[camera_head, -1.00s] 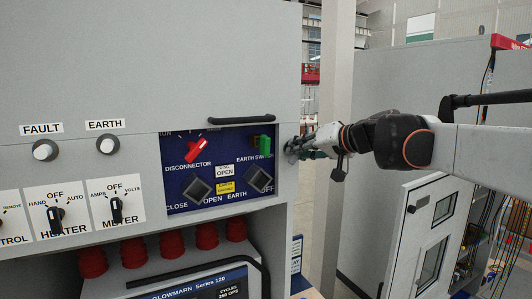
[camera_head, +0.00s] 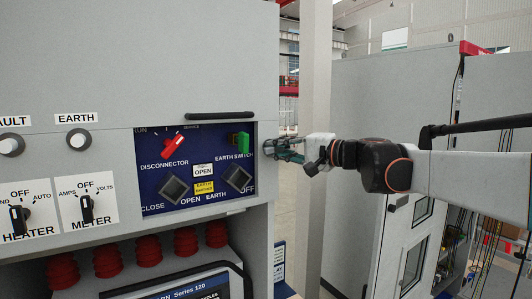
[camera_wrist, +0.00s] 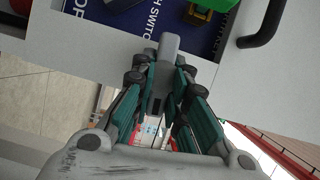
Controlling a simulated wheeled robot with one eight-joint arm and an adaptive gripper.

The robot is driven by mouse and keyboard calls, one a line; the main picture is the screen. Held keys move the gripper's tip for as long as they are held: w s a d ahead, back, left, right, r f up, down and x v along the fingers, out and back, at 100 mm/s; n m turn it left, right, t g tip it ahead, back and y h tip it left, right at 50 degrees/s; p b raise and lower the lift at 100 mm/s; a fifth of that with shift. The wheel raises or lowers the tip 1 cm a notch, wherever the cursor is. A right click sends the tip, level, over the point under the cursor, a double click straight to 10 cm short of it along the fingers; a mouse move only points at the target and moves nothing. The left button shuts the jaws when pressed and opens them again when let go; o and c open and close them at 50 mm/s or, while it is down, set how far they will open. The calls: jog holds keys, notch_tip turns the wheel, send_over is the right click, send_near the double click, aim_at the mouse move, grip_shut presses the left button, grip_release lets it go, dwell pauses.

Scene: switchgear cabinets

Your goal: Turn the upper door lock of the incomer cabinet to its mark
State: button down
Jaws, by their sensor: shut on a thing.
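The incomer cabinet (camera_head: 200,85) is the grey cabinet at the left of the head view, with a blue switch panel (camera_head: 150,195). My gripper (camera_head: 272,149) is at the cabinet's right edge, level with the panel. In the wrist view my gripper (camera_wrist: 160,75) is shut on a grey lock handle (camera_wrist: 168,45), with a finger on each side of it. The handle stands at the cabinet edge beside the blue panel. The lock's mark cannot be made out, and in the head view the lock is hidden by the fingers.
A black bar handle (camera_head: 220,115) sits above the blue panel, near my gripper. A red disconnector switch (camera_head: 172,146) and a green earth switch (camera_head: 243,141) are on the panel. A pale column (camera_head: 315,90) and another grey cabinet (camera_head: 375,100) stand to the right.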

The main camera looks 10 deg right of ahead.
jog(key=shift+m, duration=0.6)
jog(key=c, duration=1.6)
grip_release()
jog(key=shift+f, duration=0.1)
jog(key=shift+o, duration=0.2)
jog(key=shift+d, duration=0.1)
jog(key=v, duration=0.7)
jog(key=shift+s, duration=0.3)
jog(key=shift+f, duration=0.1)
